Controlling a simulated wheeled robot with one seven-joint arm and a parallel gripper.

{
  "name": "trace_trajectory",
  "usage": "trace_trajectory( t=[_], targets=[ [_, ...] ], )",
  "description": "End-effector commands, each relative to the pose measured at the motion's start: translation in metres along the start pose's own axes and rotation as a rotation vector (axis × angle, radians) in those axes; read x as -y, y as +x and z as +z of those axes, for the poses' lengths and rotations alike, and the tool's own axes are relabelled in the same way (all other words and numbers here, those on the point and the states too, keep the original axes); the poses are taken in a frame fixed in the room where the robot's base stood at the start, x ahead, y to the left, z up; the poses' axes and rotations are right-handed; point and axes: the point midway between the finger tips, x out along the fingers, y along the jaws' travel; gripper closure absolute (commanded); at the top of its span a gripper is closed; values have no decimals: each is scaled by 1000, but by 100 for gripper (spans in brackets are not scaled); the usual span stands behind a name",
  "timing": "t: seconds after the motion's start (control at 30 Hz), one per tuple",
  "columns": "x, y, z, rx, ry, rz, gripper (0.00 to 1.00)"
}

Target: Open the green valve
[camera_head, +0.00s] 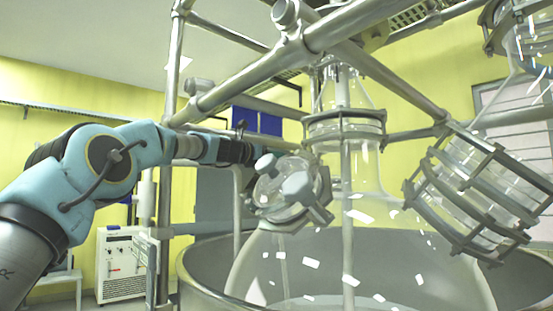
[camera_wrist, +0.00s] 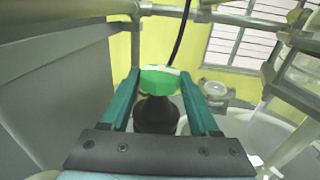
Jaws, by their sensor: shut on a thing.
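The green valve (camera_wrist: 161,84) is a bright green knob on a dark round base (camera_wrist: 157,115), seen in the wrist view. My gripper (camera_wrist: 159,75) has its two teal fingers on either side of the knob and is shut on it. In the head view my gripper (camera_head: 237,151) is at the end of my outstretched arm, just left of the glass vessel's side port (camera_head: 287,190). The green knob cannot be made out in the head view.
A large glass vessel (camera_head: 380,265) sits in a metal basin (camera_head: 207,262). Metal frame tubes (camera_head: 260,75) cross above and behind my arm. A caged glass cylinder (camera_head: 470,190) hangs at the right. A black cable (camera_wrist: 181,35) runs beyond the knob in the wrist view.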

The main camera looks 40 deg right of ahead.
Motion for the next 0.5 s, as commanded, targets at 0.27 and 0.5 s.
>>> trace_trajectory(
  t=[0.27,0.5],
  targets=[
    [9,3,-1,-3,5,132,94],
    [10,4,2,-4,1,332,94]
  ],
)
